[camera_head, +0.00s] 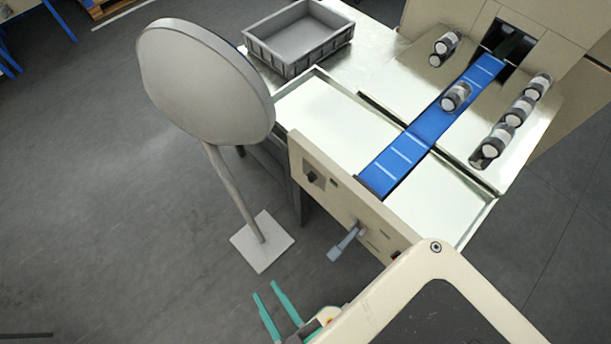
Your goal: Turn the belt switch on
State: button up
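A beige control panel (295,150) faces the lower left at the near end of the machine. A black knob (313,178) sits on its left part, with a small dark mark beside it. A grey lever (345,243) sticks out from its right part. A small red part (396,254) shows at its right end, partly hidden by my arm. I cannot read any labels, so I cannot tell which one is the belt switch. My gripper (267,289), with two teal fingers apart and nothing between them, is below and left of the panel, clear of it.
A blue belt (397,160) carries one dark roll (456,97); several others lie on the metal plates beside it. A grey crate (297,38) stands on the table. A round grey disc (205,80) on a pole stands left of the panel. Floor between pole and gripper is clear.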

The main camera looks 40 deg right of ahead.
notch_tip(320, 180, down, 7)
jog(key=m+g+h, duration=0.2)
jog(key=m+h, duration=0.2)
jog(key=h, duration=0.3)
jog(key=w+f+m+g+h, duration=0.3)
jog(key=w+f+g+h, duration=0.15)
jog(key=w, duration=0.45)
jog(key=m+g+h, duration=0.4)
jog(key=g+h, duration=0.1)
jog(key=g, duration=0.3)
send_near(311, 177)
jog(key=d, duration=0.7)
jog(key=shift+w+d+f, duration=0.25)
jog(key=shift+w+f, duration=0.1)
jog(key=shift+w, duration=0.05)
jog(key=c, duration=0.7)
